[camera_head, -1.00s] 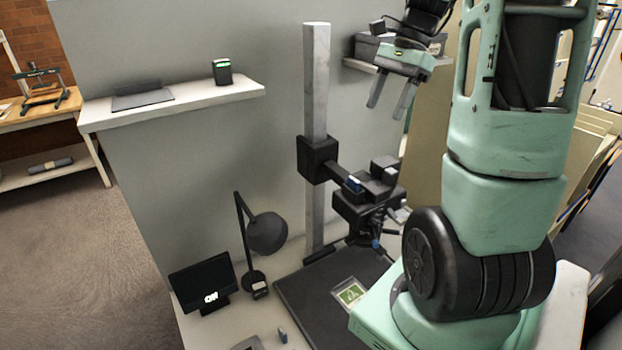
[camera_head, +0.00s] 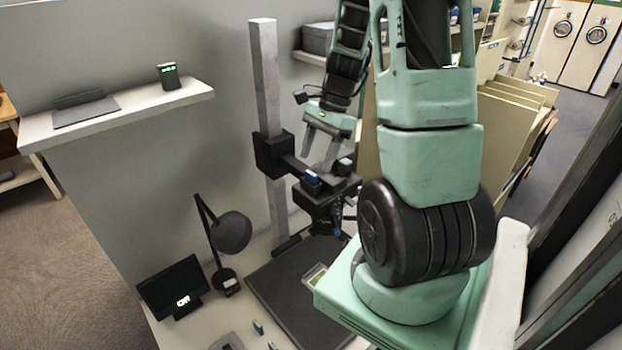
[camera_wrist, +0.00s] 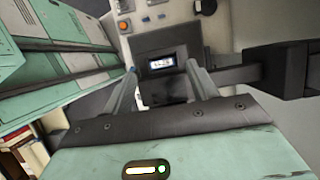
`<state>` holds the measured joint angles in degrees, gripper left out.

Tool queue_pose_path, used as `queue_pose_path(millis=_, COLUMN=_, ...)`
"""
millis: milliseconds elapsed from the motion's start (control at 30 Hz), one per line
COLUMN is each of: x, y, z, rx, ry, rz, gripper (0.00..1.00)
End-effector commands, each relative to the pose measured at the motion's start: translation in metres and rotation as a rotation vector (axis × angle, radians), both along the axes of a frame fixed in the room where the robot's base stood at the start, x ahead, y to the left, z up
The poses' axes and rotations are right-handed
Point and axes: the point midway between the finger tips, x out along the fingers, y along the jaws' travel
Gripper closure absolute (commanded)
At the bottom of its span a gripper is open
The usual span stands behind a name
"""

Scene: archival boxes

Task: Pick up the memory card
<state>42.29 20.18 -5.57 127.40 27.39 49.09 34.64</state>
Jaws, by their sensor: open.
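My gripper (camera_head: 318,162) is open and empty, fingers pointing down just above the black camera rig on the upright column. I cannot tell for sure whether this is the memory card.
The grey column (camera_head: 264,80) rises beside my gripper. A black lamp (camera_head: 231,232), a small monitor (camera_head: 172,288) and a dark baseboard (camera_head: 272,283) occupy the desk. A wall shelf (camera_head: 125,117) is at left, and another shelf with a dark box (camera_head: 318,38) is behind the arm.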

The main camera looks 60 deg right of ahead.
Motion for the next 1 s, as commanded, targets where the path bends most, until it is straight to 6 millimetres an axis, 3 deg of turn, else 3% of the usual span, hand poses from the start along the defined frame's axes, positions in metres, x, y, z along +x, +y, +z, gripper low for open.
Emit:
queue_pose_path(millis=233, x=0.004, y=0.01, z=-0.029, rx=0.004, ry=0.003, rz=-0.001, gripper=0.42)
queue_pose_path(millis=533, x=0.005, y=0.011, z=-0.036, rx=0.001, ry=-0.001, rz=-0.001, gripper=0.42)
queue_pose_path(millis=567, x=0.005, y=0.011, z=-0.036, rx=0.001, ry=-0.001, rz=-0.001, gripper=0.45)
queue_pose_path(millis=733, x=0.005, y=0.011, z=-0.035, rx=0.0, ry=-0.001, rz=-0.001, gripper=0.9)
queue_pose_path(millis=1000, x=0.005, y=0.011, z=-0.035, rx=0.0, ry=-0.001, rz=0.0, gripper=0.9)
